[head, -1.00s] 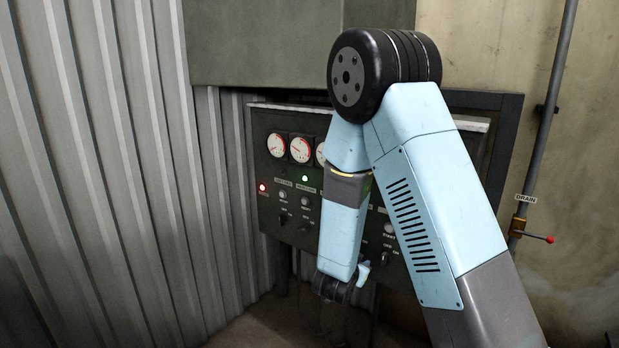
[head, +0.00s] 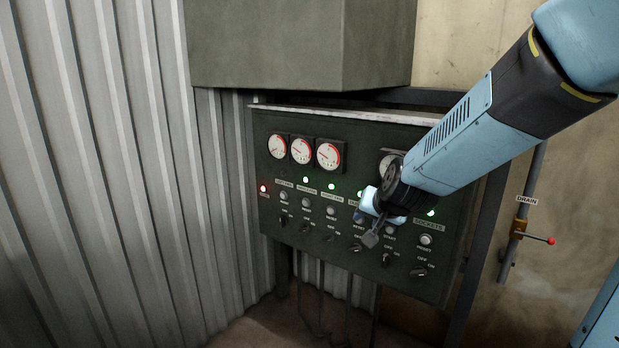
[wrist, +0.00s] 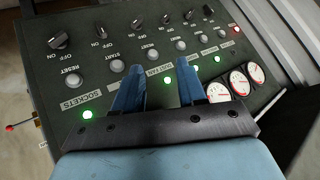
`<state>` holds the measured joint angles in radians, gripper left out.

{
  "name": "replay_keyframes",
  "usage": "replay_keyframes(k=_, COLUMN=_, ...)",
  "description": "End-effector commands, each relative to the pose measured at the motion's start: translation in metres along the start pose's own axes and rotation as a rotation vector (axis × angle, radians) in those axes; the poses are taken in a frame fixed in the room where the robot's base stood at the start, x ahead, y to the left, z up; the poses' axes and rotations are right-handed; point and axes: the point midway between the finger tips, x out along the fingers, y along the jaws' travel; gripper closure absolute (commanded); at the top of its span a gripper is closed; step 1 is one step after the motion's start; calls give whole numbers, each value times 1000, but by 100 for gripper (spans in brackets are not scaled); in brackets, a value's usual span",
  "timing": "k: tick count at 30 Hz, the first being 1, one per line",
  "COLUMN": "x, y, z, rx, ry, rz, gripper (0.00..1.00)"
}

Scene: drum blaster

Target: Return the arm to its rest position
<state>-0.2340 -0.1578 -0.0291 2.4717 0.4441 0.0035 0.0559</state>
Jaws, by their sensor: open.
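My arm reaches in from the upper right in the head view. My gripper (head: 370,222) is in front of the right half of the dark green control panel (head: 290,225) and hides part of a gauge and some labels. In the wrist view my gripper (wrist: 160,88) shows two blue fingers apart, with nothing between them. The panel (wrist: 130,30) lies beyond the fingers, with its knobs, buttons and lamps in view. I cannot tell the exact gap between the fingertips and the panel.
A grey cabinet (head: 295,45) overhangs the panel. A corrugated metal wall (head: 110,180) stands at the left. A pipe with a red-tipped drain valve (head: 535,237) runs at the right. One lamp (head: 263,188) is red; several others are green.

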Motion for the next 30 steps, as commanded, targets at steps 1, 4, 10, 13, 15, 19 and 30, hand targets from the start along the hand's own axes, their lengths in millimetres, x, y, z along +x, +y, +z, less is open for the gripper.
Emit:
replay_keyframes(k=1, x=-16, y=2, z=-2, rx=-18, ry=-10, rz=-6, gripper=60)
replay_keyframes(k=4, x=-43, y=6, z=1, rx=-62, ry=-47, rz=-9, gripper=60)
replay_keyframes(k=10, x=-98, y=22, z=12, rx=-150, ry=-116, rz=10, gripper=60)
replay_keyframes(k=13, x=-126, y=33, z=20, rx=-195, ry=-150, rz=33, gripper=60)
replay_keyframes(k=15, x=-145, y=41, z=26, rx=-224, ry=-172, rz=54, gripper=60)
replay_keyframes(k=19, x=-180, y=58, z=40, rx=-272, ry=-214, rz=103, gripper=60)
replay_keyframes(k=30, x=-235, y=89, z=67, rx=-333, ry=-287, rz=208, gripper=60)
